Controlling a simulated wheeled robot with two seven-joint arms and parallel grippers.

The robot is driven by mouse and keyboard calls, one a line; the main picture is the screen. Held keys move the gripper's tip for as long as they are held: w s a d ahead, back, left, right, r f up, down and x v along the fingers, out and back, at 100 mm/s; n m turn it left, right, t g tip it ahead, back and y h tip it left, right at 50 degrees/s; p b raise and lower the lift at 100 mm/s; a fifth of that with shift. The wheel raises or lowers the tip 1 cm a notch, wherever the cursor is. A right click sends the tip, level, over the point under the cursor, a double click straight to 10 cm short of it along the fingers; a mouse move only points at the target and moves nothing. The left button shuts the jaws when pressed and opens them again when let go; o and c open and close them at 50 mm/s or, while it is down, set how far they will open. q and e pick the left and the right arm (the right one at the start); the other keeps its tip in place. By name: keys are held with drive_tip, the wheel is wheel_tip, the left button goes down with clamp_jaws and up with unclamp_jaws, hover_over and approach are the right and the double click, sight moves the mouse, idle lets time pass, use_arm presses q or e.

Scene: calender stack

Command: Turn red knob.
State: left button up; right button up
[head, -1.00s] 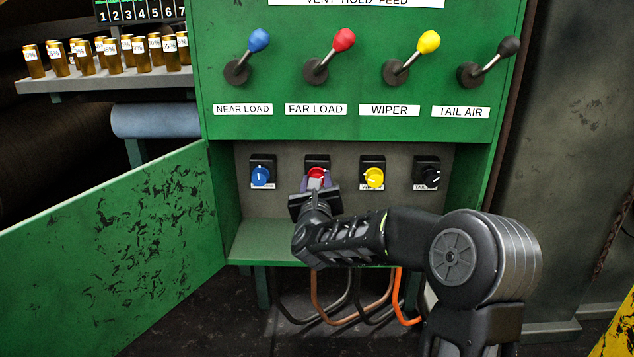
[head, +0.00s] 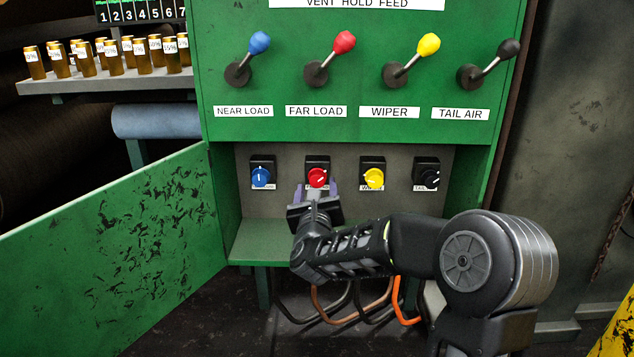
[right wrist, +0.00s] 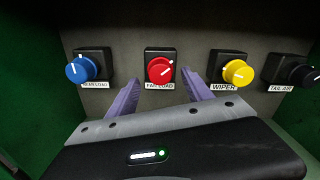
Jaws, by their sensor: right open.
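The red knob (head: 318,177) is on the grey panel in the open recess of the green cabinet, above a FAR LOAD label. In the right wrist view the red knob (right wrist: 160,70) has its white pointer mark turned toward the upper right. My right gripper (head: 318,190) is open and empty in front of it. In the right wrist view its purple fingers (right wrist: 160,98) stand to the left and right below the knob, apart from it. My left gripper does not show.
A blue knob (head: 262,176) is to the left; a yellow knob (head: 374,178) and a black knob (head: 430,179) are to the right. Levers stick out above, such as the red lever (head: 344,42). The green door (head: 110,250) hangs open at left.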

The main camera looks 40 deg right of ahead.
drive_tip(key=v, duration=0.4)
drive_tip(key=shift+s+a+p, duration=0.1)
drive_tip(key=shift+s+p, duration=0.05)
drive_tip(key=shift+p, duration=0.15)
drive_tip(key=shift+f, duration=0.1)
